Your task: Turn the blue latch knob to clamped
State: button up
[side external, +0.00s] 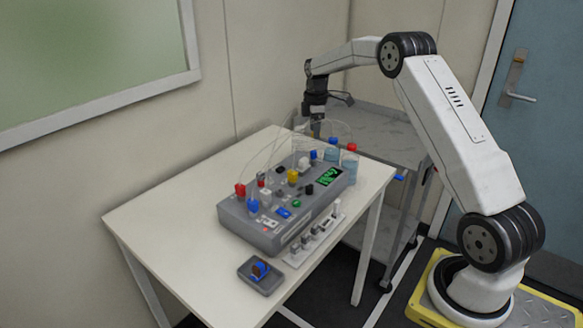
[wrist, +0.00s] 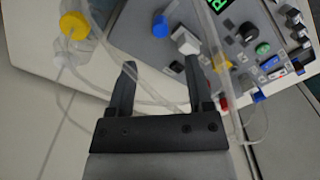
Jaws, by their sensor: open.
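A grey bioreactor unit (side external: 238,222) sits on the white table. It has a blue knob (side external: 313,155) at its far end, beside a white block; in the wrist view this blue knob (wrist: 160,27) lies beyond my fingertips. A second blue knob (side external: 253,205) stands at the near left end, and a blue part shows low right in the wrist view (wrist: 260,97). I cannot tell which is the latch knob, nor its clamp position. My gripper (wrist: 160,64) is open and empty, apart from both; in the side view my gripper (side external: 317,122) hangs over the table's far end.
Clear tubing (wrist: 212,45) loops over the unit. Bottles (side external: 350,165) with blue and red caps stand at its right. A yellow-capped vessel (wrist: 74,26) is left of my fingers. A small grey tray (side external: 262,287) and a white rack (side external: 297,256) lie in front. The table's left is clear.

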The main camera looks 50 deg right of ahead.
aim_at(314, 151)
jog(key=shift+f, duration=3.9)
jog(key=shift+c, duration=0.2)
grip_shut()
